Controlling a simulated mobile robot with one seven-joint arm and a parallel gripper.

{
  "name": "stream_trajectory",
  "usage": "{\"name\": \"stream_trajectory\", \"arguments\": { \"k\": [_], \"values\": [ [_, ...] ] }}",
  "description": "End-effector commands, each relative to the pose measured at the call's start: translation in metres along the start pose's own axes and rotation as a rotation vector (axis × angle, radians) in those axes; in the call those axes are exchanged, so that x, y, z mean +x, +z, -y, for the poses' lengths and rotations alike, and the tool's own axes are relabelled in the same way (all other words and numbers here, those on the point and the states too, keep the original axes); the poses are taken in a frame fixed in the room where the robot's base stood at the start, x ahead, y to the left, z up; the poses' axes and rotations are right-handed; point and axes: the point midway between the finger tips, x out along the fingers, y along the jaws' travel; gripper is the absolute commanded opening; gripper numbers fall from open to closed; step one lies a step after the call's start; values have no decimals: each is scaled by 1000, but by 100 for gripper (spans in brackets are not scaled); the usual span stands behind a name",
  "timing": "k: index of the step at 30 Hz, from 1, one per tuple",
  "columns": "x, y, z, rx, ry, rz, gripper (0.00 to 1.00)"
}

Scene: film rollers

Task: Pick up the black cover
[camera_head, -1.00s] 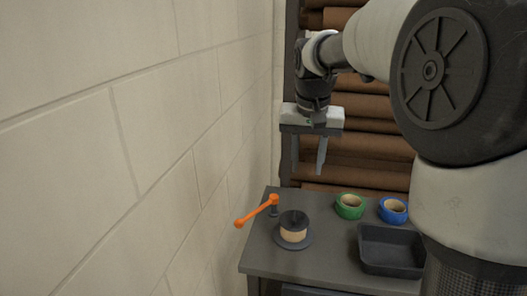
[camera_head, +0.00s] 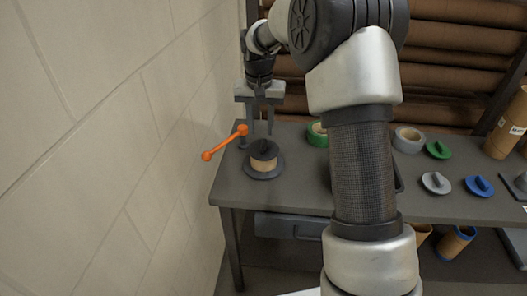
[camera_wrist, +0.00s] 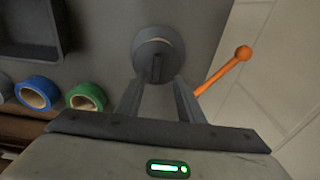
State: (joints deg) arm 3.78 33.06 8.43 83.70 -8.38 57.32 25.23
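The black cover (camera_head: 264,149) sits on top of a tan roll, above a dark round base (camera_head: 265,172) on the left part of the table. In the wrist view the cover (camera_wrist: 156,62) shows from above as a dark disc with a raised bar across it. My gripper (camera_head: 258,132) hangs pointing down near the cover, behind it in the head view. In the wrist view my gripper (camera_wrist: 163,82) has its two fingers apart, with the cover's bar between and beyond the tips. It holds nothing. I cannot tell the height gap to the cover.
An orange handle (camera_head: 225,143) stands close left of the roll, near the wall. A green tape roll (camera_head: 317,135) lies to the right. A blue tape roll (camera_wrist: 37,92) and a dark tray (camera_wrist: 38,57) show in the wrist view. Green, grey and blue lids (camera_head: 479,186) lie farther right.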

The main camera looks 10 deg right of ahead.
Motion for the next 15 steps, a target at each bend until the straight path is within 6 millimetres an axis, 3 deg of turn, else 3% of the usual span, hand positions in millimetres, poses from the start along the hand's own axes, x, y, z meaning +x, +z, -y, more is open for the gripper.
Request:
{"name": "stream_trajectory", "arguments": {
  "k": [7,15],
  "values": [
    [14,0,-2,0,1,1,34],
    [53,1,-8,0,1,3,34]
  ]
}}
